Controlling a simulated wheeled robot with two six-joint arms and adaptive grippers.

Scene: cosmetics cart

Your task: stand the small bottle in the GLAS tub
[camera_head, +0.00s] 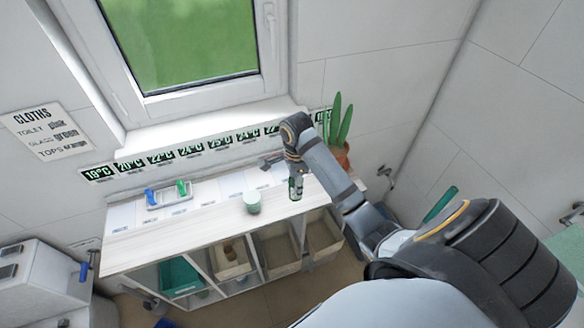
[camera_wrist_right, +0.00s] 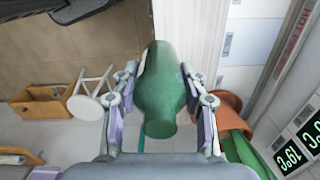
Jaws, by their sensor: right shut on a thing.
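My right gripper (camera_head: 293,170) is shut on the small green bottle (camera_head: 296,188). In the head view the bottle hangs above the right part of the counter top. In the right wrist view the bottle (camera_wrist_right: 160,85) sits between the two fingers (camera_wrist_right: 160,95). Open tubs stand in compartments under the counter: a teal one (camera_head: 181,275) at the left and beige ones (camera_head: 277,252) towards the right. I cannot read a GLAS label on any of them. My left gripper is not in view.
A pale green cup (camera_head: 252,202) stands on the white counter top (camera_head: 160,236). A small tray (camera_head: 167,200) with blue and green items is at the back left. A potted plant (camera_head: 341,130) stands beyond my right arm. The counter's front left is clear.

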